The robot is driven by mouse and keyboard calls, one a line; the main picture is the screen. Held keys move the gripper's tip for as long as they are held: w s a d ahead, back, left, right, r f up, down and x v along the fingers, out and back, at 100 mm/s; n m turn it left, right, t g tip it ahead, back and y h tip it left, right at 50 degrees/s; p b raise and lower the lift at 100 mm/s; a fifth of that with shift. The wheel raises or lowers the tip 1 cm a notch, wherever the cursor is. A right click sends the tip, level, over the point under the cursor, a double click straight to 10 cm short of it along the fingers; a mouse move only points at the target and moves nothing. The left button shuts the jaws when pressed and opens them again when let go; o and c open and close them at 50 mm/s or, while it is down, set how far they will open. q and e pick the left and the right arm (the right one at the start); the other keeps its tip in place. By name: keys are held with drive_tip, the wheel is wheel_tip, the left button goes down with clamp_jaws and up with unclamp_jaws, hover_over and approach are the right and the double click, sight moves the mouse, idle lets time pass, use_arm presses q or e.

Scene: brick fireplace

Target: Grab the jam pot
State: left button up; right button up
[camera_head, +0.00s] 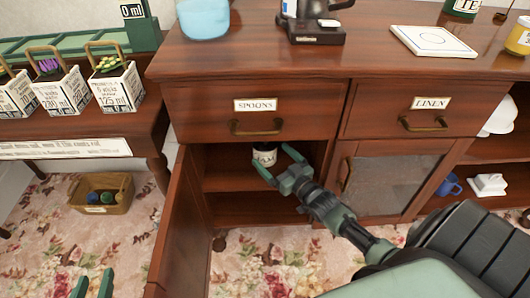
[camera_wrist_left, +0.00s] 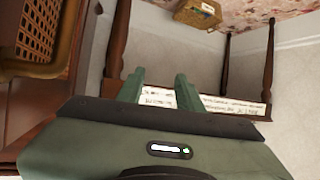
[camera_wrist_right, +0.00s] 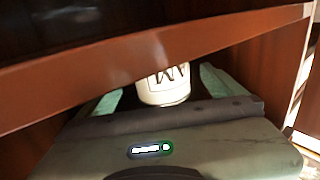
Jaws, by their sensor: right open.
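The jam pot (camera_head: 264,155) is a small white pot with dark lettering, standing upright on the upper shelf inside the open cabinet. My right gripper (camera_head: 277,163) reaches into the cabinet, with its fingers open in front of the pot. In the right wrist view the pot (camera_wrist_right: 166,88) shows between the two spread fingers, its top hidden by a wooden edge. I cannot tell whether either finger touches it. My left gripper (camera_head: 93,283) is low at the bottom left of the head view, empty, with its fingers (camera_wrist_left: 158,88) apart.
The cabinet door (camera_head: 177,225) stands open left of the opening. The closed spoons drawer (camera_head: 256,110) is directly above, and a glass door (camera_head: 383,185) is to the right. A low bench (camera_head: 120,150) with planters and a basket (camera_head: 104,193) stand at left.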

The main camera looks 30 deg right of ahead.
drive_tip(key=w+b, duration=0.1)
drive_tip(key=w, duration=0.3)
drive_tip(key=shift+w+a+f+b, duration=0.15)
drive_tip(key=shift+b, duration=0.15)
drive_tip(key=shift+w, duration=0.2)
drive_tip(key=c, duration=2)
use_arm(q)
drive_tip(key=w+d+r+t+h, duration=0.1)
drive_tip(key=w+d+r+t, duration=0.1)
drive_tip(key=r, duration=0.6)
drive_tip(key=w+t, duration=0.1)
drive_tip(key=t, duration=0.1)
drive_tip(key=shift+t+h, duration=0.3)
drive_tip(key=shift+t, duration=0.1)
use_arm(e)
drive_tip(key=shift+c, duration=0.3)
drive_tip(key=shift+r, duration=0.2)
